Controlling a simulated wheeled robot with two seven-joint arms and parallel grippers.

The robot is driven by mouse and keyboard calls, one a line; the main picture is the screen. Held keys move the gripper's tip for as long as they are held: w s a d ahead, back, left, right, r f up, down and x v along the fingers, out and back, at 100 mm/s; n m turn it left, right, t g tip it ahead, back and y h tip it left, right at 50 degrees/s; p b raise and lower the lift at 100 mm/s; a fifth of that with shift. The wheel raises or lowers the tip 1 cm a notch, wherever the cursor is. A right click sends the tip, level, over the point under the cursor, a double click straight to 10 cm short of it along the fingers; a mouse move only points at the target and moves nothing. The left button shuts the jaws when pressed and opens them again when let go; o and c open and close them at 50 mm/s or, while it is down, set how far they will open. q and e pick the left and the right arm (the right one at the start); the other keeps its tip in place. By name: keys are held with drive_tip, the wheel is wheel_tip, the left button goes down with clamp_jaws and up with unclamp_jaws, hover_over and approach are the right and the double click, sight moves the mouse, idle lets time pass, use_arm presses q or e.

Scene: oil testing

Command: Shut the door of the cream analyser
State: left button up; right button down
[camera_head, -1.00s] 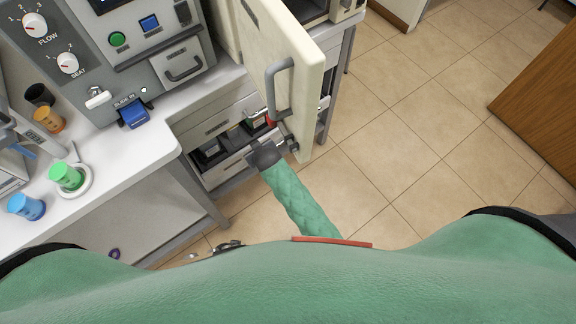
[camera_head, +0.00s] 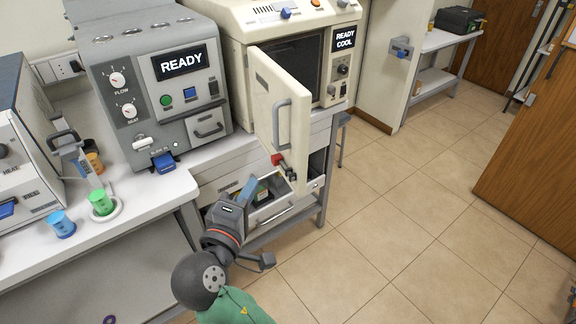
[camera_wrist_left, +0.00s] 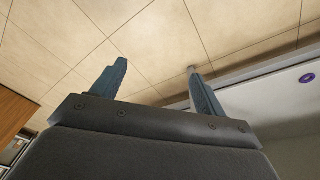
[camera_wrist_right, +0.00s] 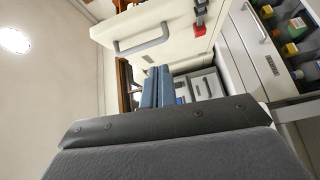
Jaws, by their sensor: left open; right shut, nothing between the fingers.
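The cream analyser (camera_head: 238,14) stands on the bench at the top of the head view, its screen reading READY COOL. Its door (camera_head: 262,100) stands wide open towards me, with a grey bar handle (camera_head: 276,125) on its face. The door and handle (camera_wrist_right: 140,42) also show at the top of the right wrist view. My right gripper (camera_head: 248,189) is shut and empty, below and left of the door's lower part in the head view. Its closed blue fingers (camera_wrist_right: 157,86) point below the handle. My left gripper (camera_wrist_left: 156,85) is open and empty above the floor, outside the head view.
A drawer (camera_head: 285,213) below the bench top stands open with several coloured items inside, close to my right gripper. A grey machine (camera_head: 140,75) reading READY stands left of the analyser. A green cup (camera_head: 101,203) and a blue cup (camera_head: 61,224) stand on the bench. Tiled floor at right is clear.

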drive_tip(key=n+p, duration=0.1)
drive_tip(key=p, duration=0.3)
approach(292, 145)
drive_tip(key=w, duration=0.1)
drive_tip(key=w+a, duration=0.1)
drive_tip(key=w, duration=0.1)
drive_tip(key=w+a, duration=0.1)
drive_tip(key=shift+w+r, duration=0.2)
use_arm(q)
drive_tip(key=s+a+f, duration=0.1)
drive_tip(key=s+f, duration=0.1)
drive_tip(key=f, duration=0.7)
drive_tip(key=s+a+f+p, duration=0.1)
drive_tip(key=a+f, duration=0.1)
drive_tip(key=f, duration=0.8)
drive_tip(key=shift+s, duration=0.4)
use_arm(e)
drive_tip(key=shift+w+d+f, duration=0.1)
drive_tip(key=shift+w+d, duration=0.25)
drive_tip(key=shift+d, duration=0.5)
drive_tip(key=shift+w+d+f, duration=0.1)
drive_tip(key=shift+w+d, duration=0.25)
drive_tip(key=shift+d, duration=0.55)
drive_tip(key=shift+d, duration=0.15)
